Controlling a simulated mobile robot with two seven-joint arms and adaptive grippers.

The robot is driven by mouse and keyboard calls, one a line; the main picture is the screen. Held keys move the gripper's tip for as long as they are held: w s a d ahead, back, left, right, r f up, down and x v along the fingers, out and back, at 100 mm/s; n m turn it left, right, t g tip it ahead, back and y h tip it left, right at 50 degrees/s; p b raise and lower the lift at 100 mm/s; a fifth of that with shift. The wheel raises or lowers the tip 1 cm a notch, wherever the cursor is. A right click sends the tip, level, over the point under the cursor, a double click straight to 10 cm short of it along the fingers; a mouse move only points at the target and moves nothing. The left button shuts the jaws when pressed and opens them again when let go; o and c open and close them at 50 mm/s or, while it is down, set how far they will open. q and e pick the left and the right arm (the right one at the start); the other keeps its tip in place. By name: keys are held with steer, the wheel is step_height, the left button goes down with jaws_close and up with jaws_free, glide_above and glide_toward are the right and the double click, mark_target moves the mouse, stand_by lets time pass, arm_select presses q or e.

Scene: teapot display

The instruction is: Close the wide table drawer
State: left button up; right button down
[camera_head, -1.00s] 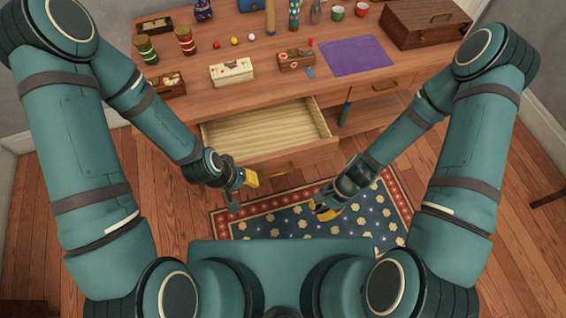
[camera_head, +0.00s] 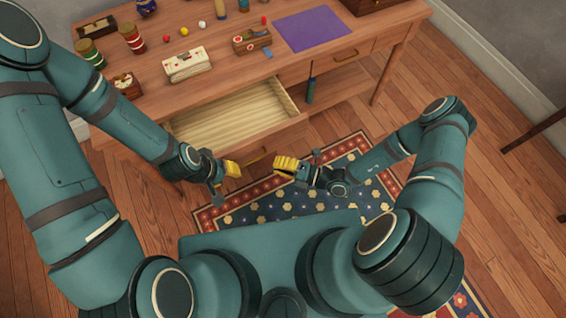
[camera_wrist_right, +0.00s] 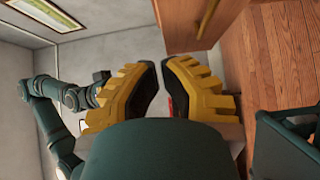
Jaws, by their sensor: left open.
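The wide table drawer (camera_head: 235,115) is pulled out of the wooden table (camera_head: 200,85), and its pale, ribbed inside is empty. Its front panel (camera_head: 272,140) faces me. My left gripper (camera_head: 232,169), with yellow fingers, is open just in front of the panel's left half. Contact with the panel cannot be told. My right gripper (camera_head: 285,165) is in front of the panel's right half, its fingers pointing left toward my left gripper. In the right wrist view its yellow fingers (camera_wrist_right: 161,68) stand slightly apart with nothing clearly held. A wooden panel (camera_wrist_right: 185,20) shows beyond them.
A patterned rug (camera_head: 270,208) lies on the wooden floor below the grippers. A purple mat (camera_head: 311,28), a white box (camera_head: 187,64) and several small items stand on the tabletop. A smaller closed drawer (camera_head: 345,56) is to the right.

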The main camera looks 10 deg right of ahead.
mark_target(243, 147)
steer(key=x, duration=0.2)
steer(key=w+x, duration=0.1)
steer(key=x, duration=0.2)
steer(key=d+x, duration=0.1)
steer(key=x, duration=0.2)
steer(key=shift+w+a+b, duration=0.15)
steer(key=shift+w+b, duration=0.15)
steer(key=shift+w, duration=0.1)
steer(key=shift+w+a, duration=0.15)
steer(key=shift+w, duration=0.4)
arm_select(q)
steer(key=shift+s+f, duration=0.1)
steer(key=shift+f, duration=0.3)
